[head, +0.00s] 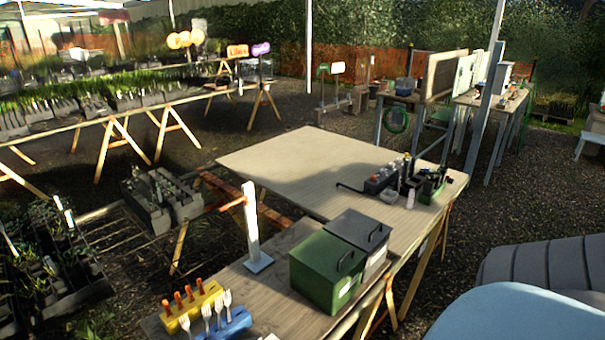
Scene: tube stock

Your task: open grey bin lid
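The grey bin (372,268) stands on the near wooden table, directly behind and to the right of the green bin. Its grey lid (352,226) looks shut and flat, with a dark loop handle (377,237) on its right part. The green bin (318,272) has a shut green lid with a similar handle and hides part of the grey bin's front and left side. Neither of my grippers shows in the head view.
A white post (251,225) on a foot stands left of the bins. A yellow rack (190,308) and a blue rack (222,326) hold tools at the near left. Behind, a grey rack (382,180) and a green rack (432,186) stand on a table (290,165) whose left part is clear.

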